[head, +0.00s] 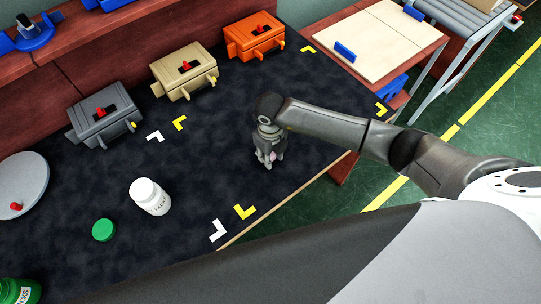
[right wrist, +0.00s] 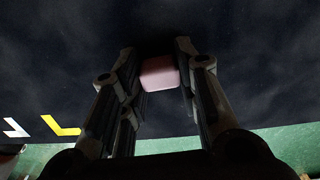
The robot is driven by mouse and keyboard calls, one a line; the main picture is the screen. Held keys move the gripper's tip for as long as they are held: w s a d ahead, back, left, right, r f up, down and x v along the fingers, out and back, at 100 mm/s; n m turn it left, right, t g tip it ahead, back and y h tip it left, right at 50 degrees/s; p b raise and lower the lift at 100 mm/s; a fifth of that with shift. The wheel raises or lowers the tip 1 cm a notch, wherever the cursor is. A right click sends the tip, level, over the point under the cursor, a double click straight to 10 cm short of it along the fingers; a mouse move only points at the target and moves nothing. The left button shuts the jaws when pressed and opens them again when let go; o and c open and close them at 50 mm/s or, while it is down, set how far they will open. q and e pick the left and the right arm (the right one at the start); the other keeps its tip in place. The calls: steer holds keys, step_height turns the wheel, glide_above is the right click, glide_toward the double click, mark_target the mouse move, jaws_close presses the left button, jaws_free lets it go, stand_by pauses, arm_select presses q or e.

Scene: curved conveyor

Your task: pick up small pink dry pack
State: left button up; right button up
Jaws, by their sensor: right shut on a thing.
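The small pink dry pack (right wrist: 159,74) shows in the right wrist view, between the fingers of my right gripper (right wrist: 158,78). The gripper is shut on it, with a finger on each side. In the head view my right gripper (head: 266,163) points down over the dark mat, and a bit of pink (head: 273,156) shows at its fingertips. I cannot tell whether the pack touches the mat. My left gripper is not in view.
A white bottle (head: 151,197) and a green lid (head: 104,230) stand on the dark mat (head: 200,150) at the left. Grey (head: 105,115), tan (head: 185,73) and orange (head: 254,37) boxes line the back. White and yellow corner marks lie around. The mat beside the gripper is clear.

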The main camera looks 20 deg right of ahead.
steer(key=shift+r, duration=0.1)
steer(key=shift+r, duration=0.5)
arm_select(q)
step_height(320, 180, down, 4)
steer(key=b, duration=0.3)
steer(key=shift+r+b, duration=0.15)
steer(key=shift+b, duration=0.2)
arm_select(e)
steer(key=s+a+r, duration=0.9)
steer(key=s+r, duration=0.1)
steer(key=r, duration=0.2)
steer(key=shift+s, duration=0.35)
